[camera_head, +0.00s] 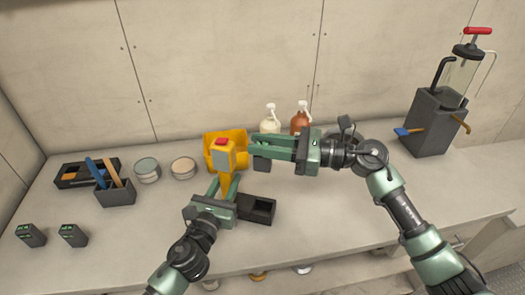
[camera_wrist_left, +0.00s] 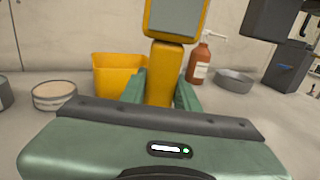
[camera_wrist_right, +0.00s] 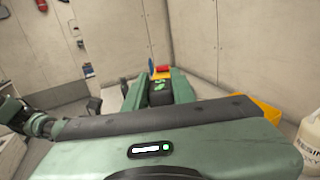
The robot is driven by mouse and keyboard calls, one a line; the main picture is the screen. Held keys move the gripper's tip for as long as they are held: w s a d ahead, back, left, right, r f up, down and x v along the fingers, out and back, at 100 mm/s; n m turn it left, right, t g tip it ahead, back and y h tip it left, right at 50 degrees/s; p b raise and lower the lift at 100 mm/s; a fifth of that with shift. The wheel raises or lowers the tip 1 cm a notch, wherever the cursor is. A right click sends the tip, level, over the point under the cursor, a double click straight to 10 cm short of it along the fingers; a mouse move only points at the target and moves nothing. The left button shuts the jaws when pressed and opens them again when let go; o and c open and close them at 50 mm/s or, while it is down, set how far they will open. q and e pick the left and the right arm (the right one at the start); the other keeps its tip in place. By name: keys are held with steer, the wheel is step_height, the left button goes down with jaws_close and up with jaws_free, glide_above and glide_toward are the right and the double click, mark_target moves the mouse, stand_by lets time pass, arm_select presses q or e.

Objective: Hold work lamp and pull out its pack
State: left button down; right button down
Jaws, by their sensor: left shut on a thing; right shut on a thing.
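The yellow work lamp (camera_head: 226,170) has a grey face and a red top, and it stands upright. My left gripper (camera_head: 226,187) is shut on its yellow handle, which also shows between the fingers in the left wrist view (camera_wrist_left: 164,75). My right gripper (camera_head: 254,150) is shut on a dark pack (camera_head: 262,164) at the lamp's right. In the right wrist view the pack (camera_wrist_right: 160,93) shows green marks between the fingers. A gap shows between the pack and the lamp in the head view. The lamp's lower end is hidden by my left gripper.
A black open tray (camera_head: 262,207) sits right of my left gripper. Two dark packs with green lights (camera_head: 31,235) stand at the left. A yellow bin (camera_head: 211,143), bottles (camera_head: 300,122), tins (camera_head: 147,170) and a tool holder (camera_head: 116,193) surround the lamp. The front counter is mostly clear.

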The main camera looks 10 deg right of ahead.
arm_select(q)
steer(key=c, duration=1)
jaws_free()
steer(key=shift+o, duration=0.2)
steer(key=v, duration=1.2)
steer(key=shift+o, duration=0.3)
steer(key=o, duration=0.7)
steer(key=shift+a, duration=0.1)
